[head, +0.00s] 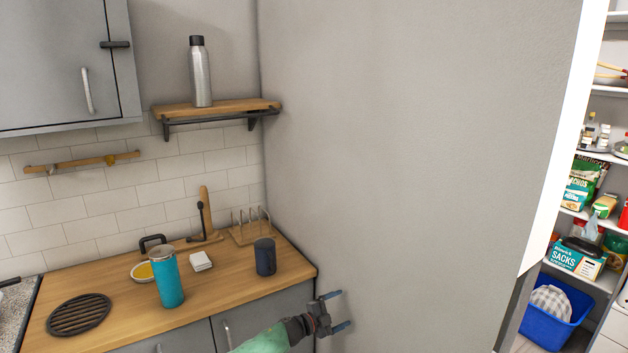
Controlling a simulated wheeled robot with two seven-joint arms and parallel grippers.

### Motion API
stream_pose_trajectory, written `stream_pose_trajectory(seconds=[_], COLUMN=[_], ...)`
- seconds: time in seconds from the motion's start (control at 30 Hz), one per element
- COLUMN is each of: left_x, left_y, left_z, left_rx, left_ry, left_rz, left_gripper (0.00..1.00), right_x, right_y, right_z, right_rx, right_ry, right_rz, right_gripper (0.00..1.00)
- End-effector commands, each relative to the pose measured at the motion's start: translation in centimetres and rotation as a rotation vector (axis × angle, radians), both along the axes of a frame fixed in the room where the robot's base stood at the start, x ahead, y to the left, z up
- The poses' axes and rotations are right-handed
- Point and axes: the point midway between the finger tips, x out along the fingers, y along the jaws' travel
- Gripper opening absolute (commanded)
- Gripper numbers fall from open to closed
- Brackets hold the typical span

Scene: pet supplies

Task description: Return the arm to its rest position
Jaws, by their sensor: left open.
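My left gripper (336,312) shows at the bottom centre of the head view, on the end of my green and dark arm. Its two blue-grey fingers are apart and nothing is between them. It is just right of the counter's front corner, in front of the plain grey wall. My right gripper is out of view.
The wooden counter (225,297) at left bears a teal tumbler (166,279), a dark cup (265,257) and a round black trivet (79,314). A steel bottle (200,73) stands on a wall shelf (232,106). At right, a doorway shows pantry shelves and a blue bin (552,322).

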Motion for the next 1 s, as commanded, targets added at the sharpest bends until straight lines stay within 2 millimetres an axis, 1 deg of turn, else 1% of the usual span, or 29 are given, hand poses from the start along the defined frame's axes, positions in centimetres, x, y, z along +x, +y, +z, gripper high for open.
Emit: stream_pose_trajectory(seconds=[0.03, 0.27, 0.3, 0.47, 0.5, 0.57, 0.6, 0.67, 0.7, 0.77, 0.8, 0.87, 0.9, 0.97, 1.0], left_x=[-1.0, -4.5, -5.2, -8.5, -9.5, -11.0, -12.1, -13.8, -15.0, -17.0, -18.4, -20.6, -22.0, -24.5, -26.2], left_y=[0.1, 1.8, 2.2, 4.3, 4.9, 5.7, 6.3, 7.3, 8.0, 9.1, 9.8, 10.8, 11.6, 12.7, 13.5], left_z=[-2.2, -10.1, -11.5, -17.4, -19.0, -21.2, -22.7, -25.0, -26.6, -28.8, -30.4, -32.7, -34.1, -36.3, -37.8], left_rx=[-0.020, -0.093, -0.102, -0.134, -0.140, -0.147, -0.151, -0.155, -0.157, -0.159, -0.158, -0.159, -0.158, -0.154, -0.151], left_ry=[0.038, 0.211, 0.242, 0.378, 0.413, 0.464, 0.501, 0.555, 0.592, 0.647, 0.684, 0.743, 0.781, 0.839, 0.879], left_rz=[0.037, 0.226, 0.258, 0.391, 0.425, 0.474, 0.507, 0.556, 0.589, 0.638, 0.669, 0.718, 0.751, 0.798, 0.830], left_gripper=[0.88, 0.88, 0.88, 0.88, 0.88, 0.88, 0.88, 0.88, 0.88, 0.88, 0.88, 0.88, 0.88, 0.88, 0.88], right_x=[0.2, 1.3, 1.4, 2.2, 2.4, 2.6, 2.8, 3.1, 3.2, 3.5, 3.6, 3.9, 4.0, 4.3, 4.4], right_y=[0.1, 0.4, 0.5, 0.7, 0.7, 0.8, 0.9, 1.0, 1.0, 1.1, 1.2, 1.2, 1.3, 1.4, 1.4], right_z=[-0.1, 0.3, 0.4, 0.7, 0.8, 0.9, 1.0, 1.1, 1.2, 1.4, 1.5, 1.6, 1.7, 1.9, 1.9], right_rx=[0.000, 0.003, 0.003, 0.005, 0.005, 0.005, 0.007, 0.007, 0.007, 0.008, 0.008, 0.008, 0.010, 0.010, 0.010], right_ry=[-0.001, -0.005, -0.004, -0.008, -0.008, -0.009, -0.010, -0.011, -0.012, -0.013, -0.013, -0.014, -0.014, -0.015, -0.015], right_rz=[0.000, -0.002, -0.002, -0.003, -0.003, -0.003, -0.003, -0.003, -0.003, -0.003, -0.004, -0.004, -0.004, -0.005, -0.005], right_gripper=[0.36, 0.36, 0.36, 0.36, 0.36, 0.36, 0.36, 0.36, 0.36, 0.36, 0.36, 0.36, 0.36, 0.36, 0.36])
